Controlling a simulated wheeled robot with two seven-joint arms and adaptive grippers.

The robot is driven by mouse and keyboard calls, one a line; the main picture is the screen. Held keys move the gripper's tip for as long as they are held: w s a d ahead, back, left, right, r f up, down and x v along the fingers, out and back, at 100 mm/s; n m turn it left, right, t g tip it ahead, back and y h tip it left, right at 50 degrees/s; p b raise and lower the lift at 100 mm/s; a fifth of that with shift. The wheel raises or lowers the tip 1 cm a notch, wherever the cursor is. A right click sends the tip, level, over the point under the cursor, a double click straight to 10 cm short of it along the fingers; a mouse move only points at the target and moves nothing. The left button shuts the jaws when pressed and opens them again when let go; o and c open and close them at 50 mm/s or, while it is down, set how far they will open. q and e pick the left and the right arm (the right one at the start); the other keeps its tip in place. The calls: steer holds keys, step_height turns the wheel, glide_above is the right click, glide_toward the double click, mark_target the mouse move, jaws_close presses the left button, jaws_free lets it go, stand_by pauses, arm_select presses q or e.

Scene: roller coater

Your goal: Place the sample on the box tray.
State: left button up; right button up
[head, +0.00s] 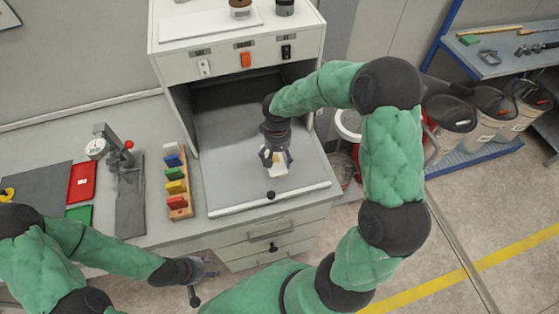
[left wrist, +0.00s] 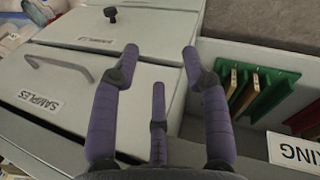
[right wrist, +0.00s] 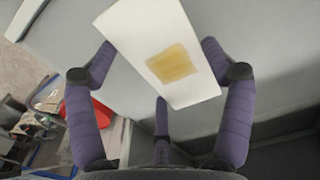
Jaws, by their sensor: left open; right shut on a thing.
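I cannot tell whether the panel touches that floor. My left gripper (head: 197,278) is open and empty in front of the bench; the left wrist view shows its spread fingers (left wrist: 160,60) above drawer fronts.
A rack of coloured blocks (head: 177,182) stands left of the cabinet. A lever press with a dial (head: 125,180) and a red tray (head: 82,182) are further left.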

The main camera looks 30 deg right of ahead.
mark_target(280, 156)
steer(key=shift+d+f, duration=0.25)
steer(key=shift+f, duration=0.1)
steer(key=f, duration=0.3)
steer(key=shift+w+d+f+b, duration=0.15)
steer(key=shift+d+f+b, duration=0.05)
steer(key=shift+f+b, duration=0.1)
steer(key=shift+r, duration=0.1)
steer(key=shift+f, duration=0.2)
steer(key=o, duration=1)
steer(key=shift+o, duration=0.2)
steer(key=shift+r, duration=0.15)
